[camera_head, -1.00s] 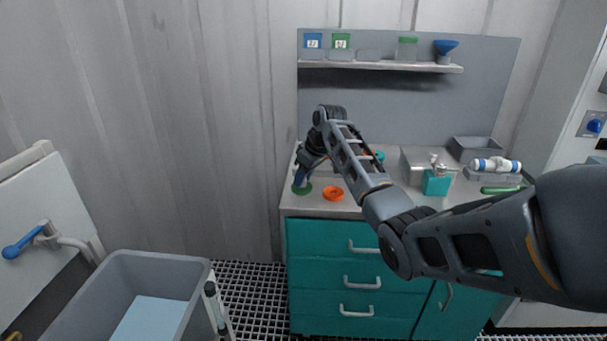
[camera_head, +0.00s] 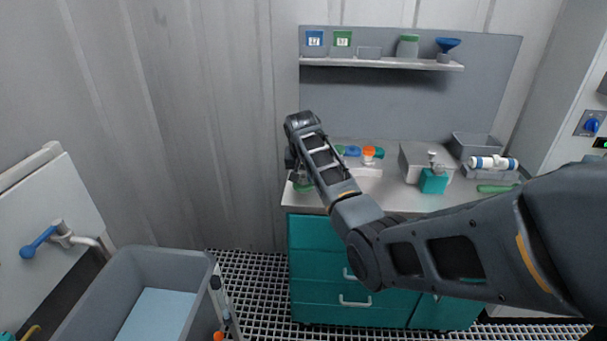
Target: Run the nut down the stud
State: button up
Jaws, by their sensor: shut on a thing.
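My gripper (camera_head: 294,172) points down at the left end of the teal cabinet's worktop. It is mostly hidden behind my own wrist and forearm. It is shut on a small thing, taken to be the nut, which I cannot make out. A green round piece (camera_head: 303,188) lies on the worktop right below the gripper, partly covered by my arm. The stud is not distinguishable, so I cannot tell how the nut sits on it.
Small blue (camera_head: 353,151) and orange (camera_head: 369,153) parts stand at the back of the worktop (camera_head: 405,200). A shelf (camera_head: 385,64) hangs above.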

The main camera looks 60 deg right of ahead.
aim_at(305, 175)
jog(key=m, duration=0.2)
jog(key=m+g, duration=0.1)
jog(key=m, duration=0.1)
jog(key=shift+s+d+r+h, duration=0.1)
jog(key=shift+s+d+h, duration=0.05)
jog(key=shift+d+h, duration=0.2)
jog(key=m+g+b, duration=0.1)
jog(key=m, duration=0.1)
jog(key=m+g+b, duration=0.1)
jog(key=shift+s+d+f+m, duration=0.1)
jog(key=shift+f+m, duration=0.1)
jog(key=shift+m, duration=0.2)
grip_shut()
jog(key=o, duration=0.9)
grip_release()
jog(key=shift+s+r, duration=0.15)
jog(key=shift+c, duration=0.2)
jog(key=shift+o, duration=1.3)
jog(key=shift+p, duration=0.3)
jog(key=r+p, duration=0.2)
jog(key=r, duration=0.1)
jog(key=shift+w, duration=0.2)
jog(key=shift+a+r+b, duration=0.2)
jog(key=shift+r+b, duration=0.1)
jog(key=shift+r, duration=0.4)
